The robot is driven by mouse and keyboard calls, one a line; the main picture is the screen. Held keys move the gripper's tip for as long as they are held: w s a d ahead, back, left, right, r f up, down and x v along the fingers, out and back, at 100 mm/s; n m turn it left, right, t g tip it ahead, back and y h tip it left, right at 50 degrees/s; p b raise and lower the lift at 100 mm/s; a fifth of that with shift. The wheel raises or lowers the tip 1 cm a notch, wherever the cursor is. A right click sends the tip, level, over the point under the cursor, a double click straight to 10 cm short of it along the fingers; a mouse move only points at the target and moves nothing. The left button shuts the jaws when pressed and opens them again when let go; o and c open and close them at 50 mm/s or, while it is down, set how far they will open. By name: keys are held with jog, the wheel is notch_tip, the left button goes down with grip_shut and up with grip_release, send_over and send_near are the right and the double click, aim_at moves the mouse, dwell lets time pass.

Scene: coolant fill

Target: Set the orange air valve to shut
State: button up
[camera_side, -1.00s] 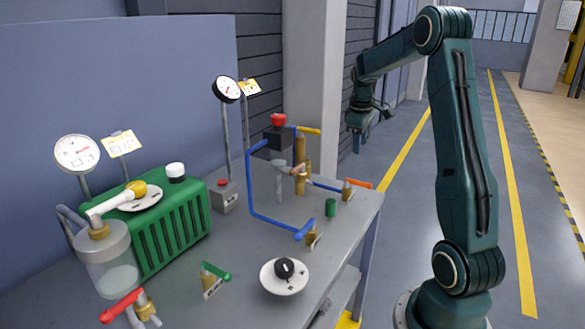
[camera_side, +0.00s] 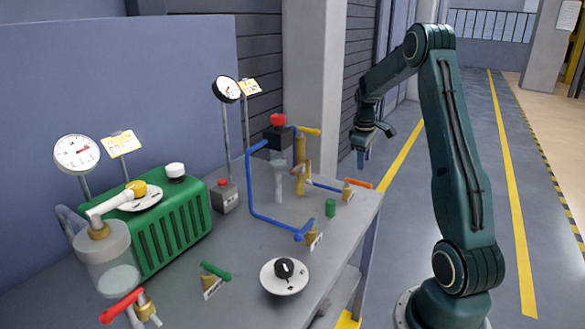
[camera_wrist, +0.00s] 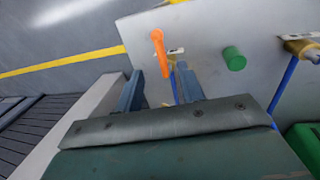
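The orange air valve (camera_side: 361,183) sits at the far right corner of the bench, an orange lever on a brass body with a blue line running to it. In the wrist view the orange lever (camera_wrist: 160,52) lies just beyond my fingertips, roughly in line with the gap between them. My gripper (camera_side: 363,160) points down, above and apart from the valve. In the wrist view my gripper (camera_wrist: 160,82) has its two blue fingers spread with nothing between them. The valve's lower body is partly hidden behind the right finger in the wrist view.
A blue-handled valve (camera_side: 306,233), a yellow handle (camera_side: 308,130) on a brass post, and a red button (camera_side: 278,119) are nearby. The bench's right edge is close.

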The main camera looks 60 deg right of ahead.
aim_at(362, 183)
jog(key=f, duration=0.3)
jog(key=d+f, duration=0.1)
jog(key=f, duration=0.4)
jog(key=shift+d+f, duration=0.3)
jog(key=shift+d, duration=0.05)
grip_shut()
